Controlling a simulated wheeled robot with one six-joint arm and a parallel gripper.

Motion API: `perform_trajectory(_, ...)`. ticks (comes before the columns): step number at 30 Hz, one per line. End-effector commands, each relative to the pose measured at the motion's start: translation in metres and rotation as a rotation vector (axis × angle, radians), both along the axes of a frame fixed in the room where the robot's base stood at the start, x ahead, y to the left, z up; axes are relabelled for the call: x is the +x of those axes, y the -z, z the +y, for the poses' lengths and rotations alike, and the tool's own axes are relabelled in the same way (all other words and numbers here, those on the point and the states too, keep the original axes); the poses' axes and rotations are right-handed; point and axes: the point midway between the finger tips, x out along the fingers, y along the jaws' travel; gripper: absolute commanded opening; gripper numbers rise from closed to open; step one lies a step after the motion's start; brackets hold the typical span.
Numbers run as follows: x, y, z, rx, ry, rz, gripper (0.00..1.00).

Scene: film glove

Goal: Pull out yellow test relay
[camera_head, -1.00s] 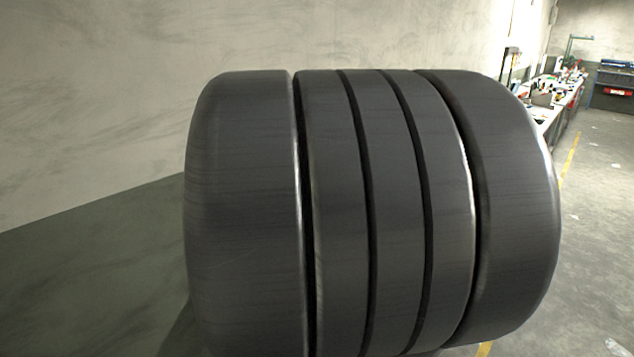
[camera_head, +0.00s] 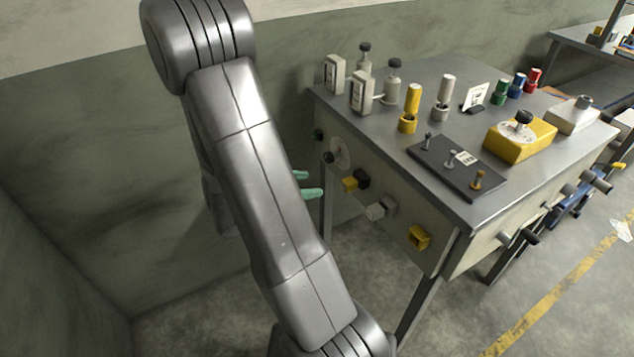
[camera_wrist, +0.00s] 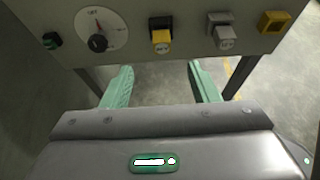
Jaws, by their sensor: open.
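A yellow block with a black part (camera_head: 353,182), which looks like the yellow test relay, sticks out from the bench's pale side panel. It also shows in the wrist view (camera_wrist: 161,38), top centre, black part above yellow. My gripper (camera_head: 308,184) has green fingers and is open and empty. In the head view it is left of the yellow block, apart from it, partly hidden by my arm. In the wrist view the gripper (camera_wrist: 160,68) points toward the panel, the block just beyond and between its fingertips.
On the same panel are a dial (camera_wrist: 100,32), a green knob (camera_wrist: 51,40), a grey block (camera_wrist: 223,34) and a square yellow piece (camera_wrist: 272,22). The bench top (camera_head: 440,75) carries bottles, cylinders and a yellow box (camera_head: 519,138). Clear floor lies under the panel; a wall is behind.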

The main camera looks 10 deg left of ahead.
Motion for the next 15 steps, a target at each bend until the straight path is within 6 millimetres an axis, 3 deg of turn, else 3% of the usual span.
perform_trajectory(15,0.036,0.025,-0.052,0.001,0.008,0.0,0.55)
